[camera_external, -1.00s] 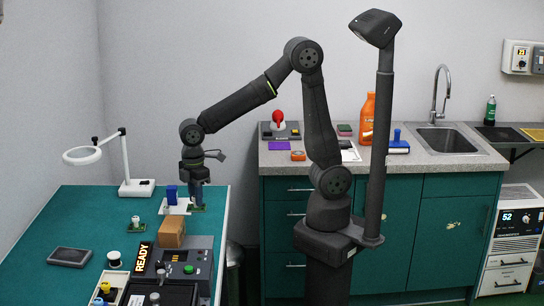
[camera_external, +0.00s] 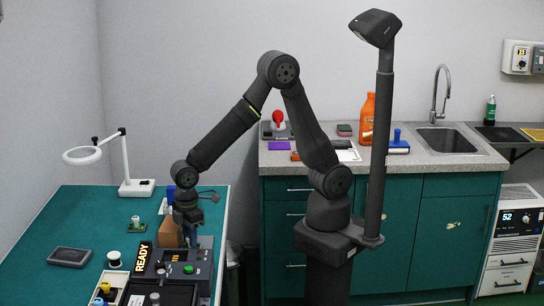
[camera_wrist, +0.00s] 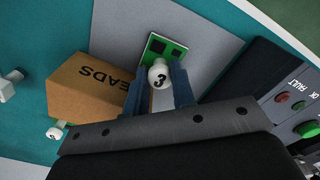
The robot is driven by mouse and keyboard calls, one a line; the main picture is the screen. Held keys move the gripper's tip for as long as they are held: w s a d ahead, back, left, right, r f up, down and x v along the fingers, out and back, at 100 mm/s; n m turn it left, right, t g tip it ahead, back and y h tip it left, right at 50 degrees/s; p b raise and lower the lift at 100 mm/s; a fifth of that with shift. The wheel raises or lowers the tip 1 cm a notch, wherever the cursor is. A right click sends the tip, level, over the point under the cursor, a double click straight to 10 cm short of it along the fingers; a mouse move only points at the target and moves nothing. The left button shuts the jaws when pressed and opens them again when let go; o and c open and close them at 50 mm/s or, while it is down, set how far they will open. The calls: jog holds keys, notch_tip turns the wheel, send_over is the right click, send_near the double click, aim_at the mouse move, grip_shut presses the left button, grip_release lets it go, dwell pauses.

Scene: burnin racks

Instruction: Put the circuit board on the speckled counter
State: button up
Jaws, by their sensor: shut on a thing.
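My gripper (camera_external: 191,240) is low over the left bench, beside the cardboard box and at the back edge of the dark control unit. In the wrist view my gripper's fingers (camera_wrist: 160,88) are shut on a white knob marked 3. The knob stands on a small green circuit board (camera_wrist: 154,47) with dark chips, which sticks out beyond the fingertips. In the external view I cannot make out the held board clearly. The speckled counter (camera_external: 285,160) is at the right, around the sink and away from my gripper.
The cardboard box (camera_external: 170,232) stands close by my gripper. The control unit (camera_external: 204,262) has a READY sign (camera_external: 143,256) beside it. Another white-knobbed piece (camera_external: 136,222) stands on the teal bench. A purple pad (camera_external: 279,145), orange bottle (camera_external: 367,118) and blue-handled item (camera_external: 397,146) occupy the counter.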

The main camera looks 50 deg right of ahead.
jog(key=o, duration=1)
jog(key=shift+f, duration=0.15)
jog(key=shift+o, duration=0.2)
notch_tip(320, 180, up, 12)
